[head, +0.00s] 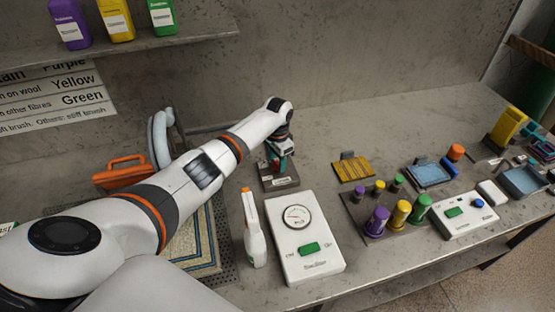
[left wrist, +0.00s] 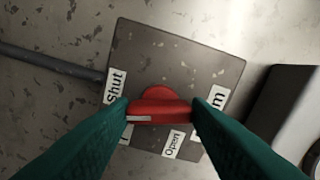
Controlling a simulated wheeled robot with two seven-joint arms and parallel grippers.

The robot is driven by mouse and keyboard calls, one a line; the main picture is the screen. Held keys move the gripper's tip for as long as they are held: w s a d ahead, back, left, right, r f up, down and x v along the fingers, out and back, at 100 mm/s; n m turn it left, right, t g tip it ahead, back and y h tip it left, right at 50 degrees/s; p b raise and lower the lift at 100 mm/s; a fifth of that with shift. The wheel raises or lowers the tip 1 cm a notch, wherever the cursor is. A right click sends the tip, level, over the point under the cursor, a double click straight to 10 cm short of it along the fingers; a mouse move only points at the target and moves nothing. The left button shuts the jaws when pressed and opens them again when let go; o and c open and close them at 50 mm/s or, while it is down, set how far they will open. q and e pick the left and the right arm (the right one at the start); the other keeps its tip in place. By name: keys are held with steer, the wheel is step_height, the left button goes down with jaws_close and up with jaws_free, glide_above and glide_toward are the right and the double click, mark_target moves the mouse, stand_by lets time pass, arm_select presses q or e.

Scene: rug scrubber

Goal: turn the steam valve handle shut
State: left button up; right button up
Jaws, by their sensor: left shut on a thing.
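The red steam valve handle (left wrist: 160,106) sits on a grey square plate (left wrist: 180,50) in the left wrist view. The plate also shows in the head view (head: 283,184). A "Shut" label (left wrist: 115,86) is at the plate's left and an "Open" label (left wrist: 173,144) is below the handle. A further label at the right is partly hidden by a finger. The handle lies nearly level across that view, with a white mark at its left end. My left gripper (left wrist: 160,110) is shut on the handle, one teal finger at each end. My right gripper is out of view.
A white spray bottle (head: 254,230) and a white gauge box (head: 306,252) stand in front of the valve. A dark pipe (left wrist: 45,60) runs into the plate.

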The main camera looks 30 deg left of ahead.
mark_target(277, 163)
arm_select(q)
steer(key=shift+r+m, duration=0.15)
steer(key=shift+m, duration=1.55)
steer(key=shift+w, duration=0.1)
steer(key=o, duration=1)
step_height(277, 163, up, 12)
steer(key=shift+b, duration=1.25)
